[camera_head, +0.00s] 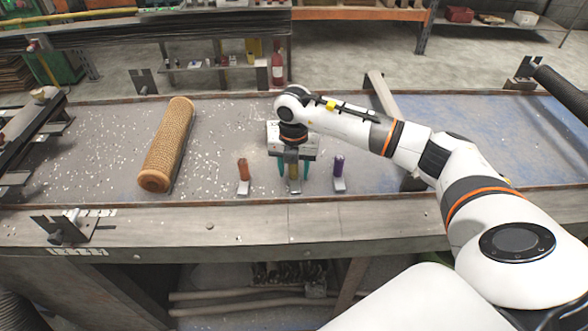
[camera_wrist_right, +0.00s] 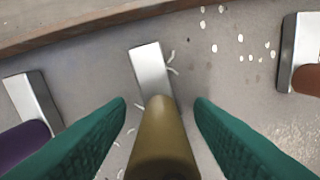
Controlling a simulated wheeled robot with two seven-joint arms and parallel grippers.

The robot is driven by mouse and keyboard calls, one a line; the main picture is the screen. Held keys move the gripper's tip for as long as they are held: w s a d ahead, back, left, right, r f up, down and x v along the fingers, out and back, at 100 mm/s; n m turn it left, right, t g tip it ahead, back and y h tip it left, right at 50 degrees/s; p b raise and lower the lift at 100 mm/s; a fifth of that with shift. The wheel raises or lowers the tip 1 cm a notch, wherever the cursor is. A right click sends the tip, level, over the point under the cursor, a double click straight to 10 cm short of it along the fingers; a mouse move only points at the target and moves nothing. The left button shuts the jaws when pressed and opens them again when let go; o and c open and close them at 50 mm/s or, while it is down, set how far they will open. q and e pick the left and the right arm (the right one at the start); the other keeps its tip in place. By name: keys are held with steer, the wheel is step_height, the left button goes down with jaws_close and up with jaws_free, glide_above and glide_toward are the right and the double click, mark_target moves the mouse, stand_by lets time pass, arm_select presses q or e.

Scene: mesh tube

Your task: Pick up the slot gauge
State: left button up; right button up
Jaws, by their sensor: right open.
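One has an orange-brown handle (camera_head: 243,171), the middle one an olive-yellow handle (camera_wrist_right: 164,140), and one a purple handle (camera_head: 338,167). Which is the slot gauge I cannot tell from looks alone. My right gripper (camera_head: 294,172) points down over the middle tool, its teal fingers open on either side of the olive handle. In the right wrist view, gaps show between the handle and both fingers, and its metal end (camera_wrist_right: 152,66) lies beyond the fingertips. My left gripper is out of view.
A brown mesh tube (camera_head: 168,145) lies on the workbench (camera_head: 225,130) to the left. The purple and orange-brown tools flank my right gripper closely. A raised wooden edge (camera_head: 200,215) runs along the front. The blue-tinged bench area at right is mostly clear.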

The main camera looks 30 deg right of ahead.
steer(key=shift+f, duration=0.2)
steer(key=shift+r, duration=0.1)
jaws_close()
